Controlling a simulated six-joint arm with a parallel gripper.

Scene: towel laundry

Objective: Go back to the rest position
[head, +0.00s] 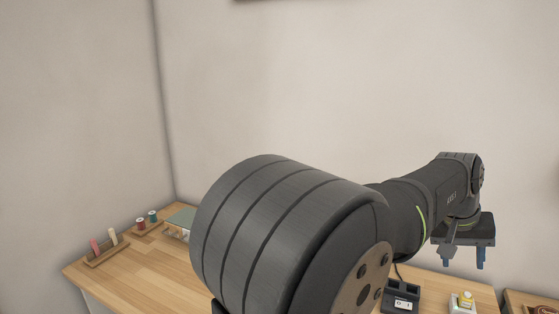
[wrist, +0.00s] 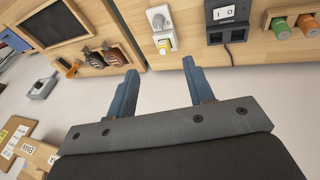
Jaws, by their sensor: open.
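My gripper (head: 464,264) hangs at the right of the head view, fingers pointing down, above the right end of the wooden worktop. In the wrist view its two blue fingers (wrist: 160,70) are spread apart with nothing between them. Nothing is held. No towel shows in either view. My arm hides much of the worktop in the head view.
A black switch box (head: 402,297) and a small white fitting (head: 462,301) sit on the worktop (head: 135,270) near my gripper. Thread spools (head: 104,242) stand at the left.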

